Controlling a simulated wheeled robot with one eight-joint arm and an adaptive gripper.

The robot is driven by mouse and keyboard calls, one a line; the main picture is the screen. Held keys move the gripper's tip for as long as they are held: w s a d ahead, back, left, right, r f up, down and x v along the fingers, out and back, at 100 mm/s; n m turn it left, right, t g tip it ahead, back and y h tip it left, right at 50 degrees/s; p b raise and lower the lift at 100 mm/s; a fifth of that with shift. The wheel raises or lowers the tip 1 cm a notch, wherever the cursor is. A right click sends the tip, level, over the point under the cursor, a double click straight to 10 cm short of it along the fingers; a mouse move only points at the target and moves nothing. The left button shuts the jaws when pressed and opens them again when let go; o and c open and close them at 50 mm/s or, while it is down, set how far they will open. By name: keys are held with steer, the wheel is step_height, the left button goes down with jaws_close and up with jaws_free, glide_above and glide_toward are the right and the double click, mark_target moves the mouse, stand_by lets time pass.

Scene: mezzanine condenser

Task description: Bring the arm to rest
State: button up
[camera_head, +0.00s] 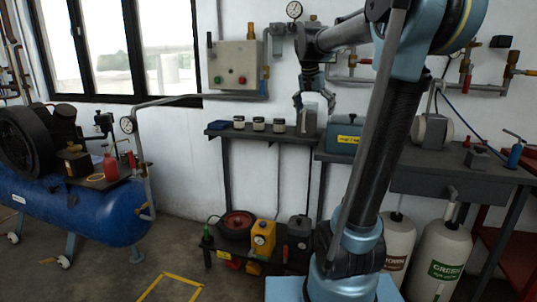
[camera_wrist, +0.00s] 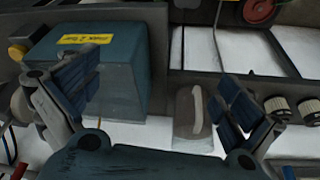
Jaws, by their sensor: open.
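My arm rises at the right of the head view and bends over to the left. My gripper (camera_head: 314,104) hangs from its end, above the shelf by the wall, fingers pointing down. In the wrist view my gripper (camera_wrist: 158,92) is open, its blue-padded fingers wide apart with nothing held between them. A grey block with a handle (camera_wrist: 189,112) stands beyond the gap, nearer the right finger; it also shows under the gripper in the head view (camera_head: 308,122). Whether a finger touches it I cannot tell.
A blue-grey toolbox (camera_head: 345,137) with a yellow label is close right of the gripper; several small jars (camera_head: 259,124) line the shelf (camera_head: 225,133) to its left. A wall control box (camera_head: 236,62) and pipes are behind. A blue compressor tank (camera_head: 85,212) fills the left.

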steer(key=s+f+n+y, duration=0.2)
steer(key=s+f+n, duration=0.4)
steer(key=s+f, duration=2.2)
steer(key=s, duration=0.3)
steer(key=shift+s+d+f+n+g, duration=0.2)
steer(key=shift+s+d+n+g, duration=0.1)
steer(key=shift+s+d+g, duration=0.1)
